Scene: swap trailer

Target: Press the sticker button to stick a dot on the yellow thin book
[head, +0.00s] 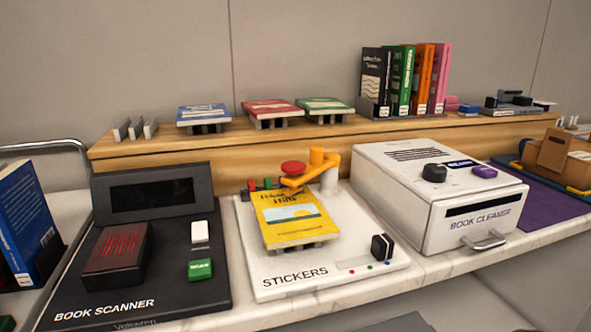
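The yellow thin book (290,228) lies face up, tilted, on a low support of the white sticker machine (345,283), labelled STICKERS. Its cover has a sun and landscape picture; I see no sticker dot on it that I can make out. An orange arm (321,164) on a white post reaches over the book's far edge. A round red button (293,168) sits near the arm's end. A black knob (382,246) stands at the machine's front right, beside small coloured dots. Small red and green pieces (267,184) stand behind the book. My gripper is not in view.
The black book scanner (150,285) stands close on the left, with a dark red-striped block (116,252) on it. The white book cleaner (440,195) stands on the right. A wooden shelf (225,145) behind holds several books. Open space lies above the sticker machine.

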